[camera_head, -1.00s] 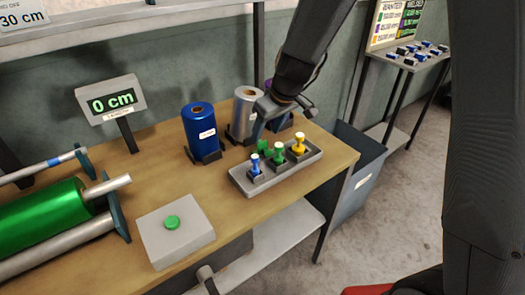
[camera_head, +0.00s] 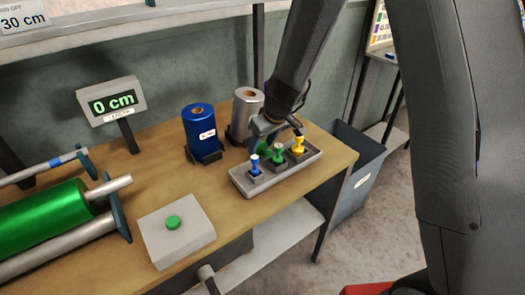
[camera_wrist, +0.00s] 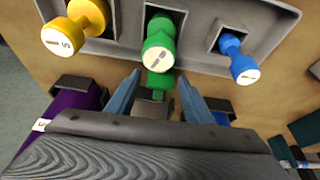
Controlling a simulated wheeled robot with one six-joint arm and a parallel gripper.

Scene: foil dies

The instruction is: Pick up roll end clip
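A small green piece, which looks like the roll end clip (camera_wrist: 158,84), stands just behind the grey tray, below the green die in the wrist view. In the head view only a bit of this green clip (camera_head: 265,147) shows under my arm. My gripper (camera_wrist: 159,76) is open, with its two blue-grey fingers apart on either side of the green piece. They do not visibly close on it. In the head view my gripper (camera_head: 272,137) is low over the tray's back edge and partly hides what is behind it.
The grey tray (camera_head: 244,187) holds blue (camera_head: 254,168), green (camera_head: 279,152) and yellow (camera_head: 298,147) dies close to my fingers. Blue (camera_head: 198,128) and silver (camera_head: 247,110) rolls stand behind. A purple roll (camera_wrist: 68,112) is beside my gripper. The table's front is clear between button box (camera_head: 172,240) and tray.

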